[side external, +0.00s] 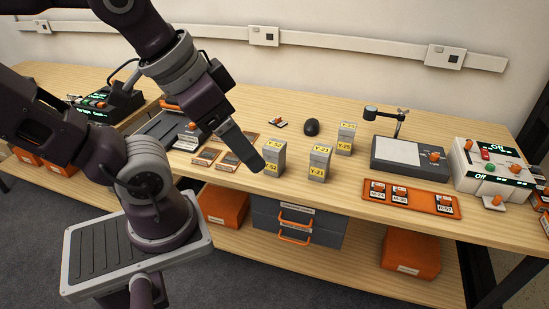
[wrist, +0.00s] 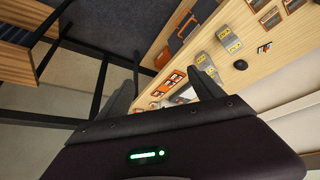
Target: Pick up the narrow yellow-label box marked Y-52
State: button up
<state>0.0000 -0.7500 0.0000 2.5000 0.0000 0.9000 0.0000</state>
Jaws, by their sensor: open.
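The narrow grey box marked Y-52 (side external: 275,158), with yellow labels, stands upright near the front edge of the bench in the side view. My gripper (side external: 254,160) is just left of it in that view, its fingertip overlapping the box's left edge; I cannot tell whether they touch. In the wrist view my gripper (wrist: 164,88) shows both fingers spread with nothing held between them. The box that seems to be Y-52 (wrist: 229,40) lies beyond the right finger there, its marking unreadable.
Similar boxes Y-21 (side external: 319,163) and Y-25 (side external: 345,138) stand to the right. A black mouse (side external: 311,127) is behind, and flat cards (side external: 228,161) lie left. An orange tray (side external: 428,202) and a grey device (side external: 410,159) are further right.

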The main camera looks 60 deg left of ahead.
jog(key=n+g, duration=0.4)
jog(key=n, duration=0.2)
send_over(275, 153)
jog(key=w+d, duration=0.1)
jog(key=d, duration=0.4)
notch_tip(275, 153, down, 11)
jog(key=shift+n+g, duration=0.8)
jog(key=a+f, duration=0.2)
jog(key=f, duration=0.1)
jog(key=a+f, duration=0.3)
jog(key=f, duration=0.1)
jog(key=a+f, duration=0.3)
jog(key=shift+w+f, duration=0.15)
jog(key=shift+w, duration=0.15)
notch_tip(275, 153, down, 8)
jog(key=shift+a+r, duration=0.1)
jog(key=shift+r, duration=0.1)
grip_shut()
jog(key=shift+r, duration=0.1)
